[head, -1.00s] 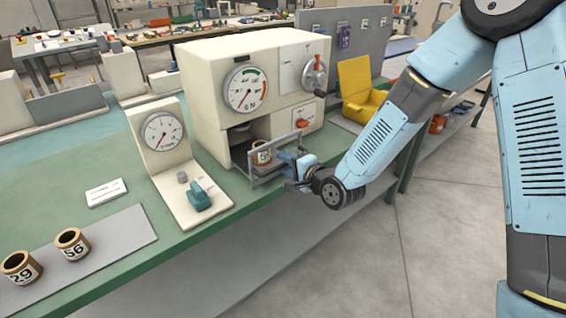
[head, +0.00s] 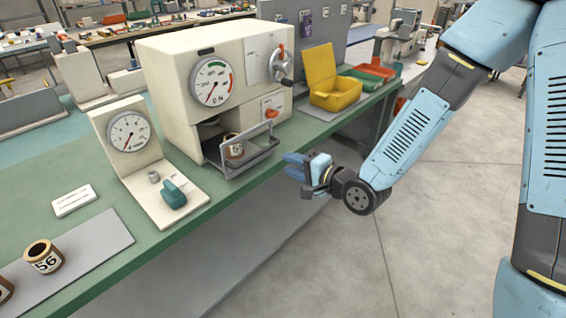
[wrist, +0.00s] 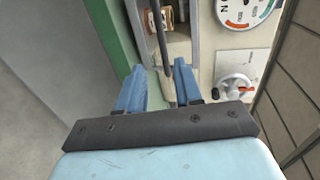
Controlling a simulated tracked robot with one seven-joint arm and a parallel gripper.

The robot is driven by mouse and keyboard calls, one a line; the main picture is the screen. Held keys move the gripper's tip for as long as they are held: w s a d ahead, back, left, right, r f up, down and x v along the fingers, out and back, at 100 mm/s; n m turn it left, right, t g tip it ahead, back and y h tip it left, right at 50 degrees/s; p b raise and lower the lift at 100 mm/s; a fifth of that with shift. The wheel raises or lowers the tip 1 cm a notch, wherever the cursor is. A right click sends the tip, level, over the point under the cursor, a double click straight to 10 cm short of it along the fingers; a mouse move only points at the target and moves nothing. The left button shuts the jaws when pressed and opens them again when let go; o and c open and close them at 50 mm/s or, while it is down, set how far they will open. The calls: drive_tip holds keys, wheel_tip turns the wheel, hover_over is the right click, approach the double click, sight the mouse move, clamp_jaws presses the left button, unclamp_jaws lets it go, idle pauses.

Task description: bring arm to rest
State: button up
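My gripper (head: 296,168) hangs in the air just in front of the bench's front edge, right of the winder's open front guard (head: 250,158). In the wrist view my gripper (wrist: 158,88) shows two blue fingers spread apart with nothing held between them. The guard's bar lies just beyond the fingertips in that view. A brown spool with a white label (head: 234,148) sits inside the machine behind the guard; it also shows in the wrist view (wrist: 163,18). The cream machine (head: 180,85) has a large dial and a crank (head: 280,65).
The green bench (head: 60,150) runs along the left. A smaller dial stand (head: 130,135), a spool marked 56 (head: 43,257) on a grey mat (head: 100,240), and a yellow open box (head: 333,90) stand on it. The floor (head: 430,240) at right is clear.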

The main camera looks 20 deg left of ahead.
drive_tip(key=shift+s+d, duration=0.1)
drive_tip(key=shift+d, duration=0.25)
drive_tip(key=shift+s+r, duration=0.1)
drive_tip(key=w+d+r+n+t+h, duration=0.1)
drive_tip(key=w+d+r+h, duration=0.2)
drive_tip(key=d, duration=0.5)
drive_tip(key=w+d+r+n+t+h, duration=0.15)
drive_tip(key=d+r+h, duration=0.25)
drive_tip(key=d, duration=0.4)
drive_tip(key=w+d+r+n+t+h, duration=0.1)
drive_tip(key=w+d+r+h, duration=0.25)
drive_tip(key=d, duration=0.45)
drive_tip(key=s+d+r+g+h, duration=0.2)
drive_tip(key=s+d+r+h, duration=0.35)
drive_tip(key=d, duration=0.55)
drive_tip(key=s+d+r+g, duration=0.1)
drive_tip(key=s+d+r, duration=0.1)
drive_tip(key=s, duration=0.5)
drive_tip(key=s+d+r+g+y, duration=0.1)
drive_tip(key=s+d+r, duration=0.2)
drive_tip(key=s, duration=0.5)
drive_tip(key=shift+d+r+n+y, duration=0.3)
drive_tip(key=shift+d+n, duration=0.15)
drive_tip(key=shift+d, duration=0.15)
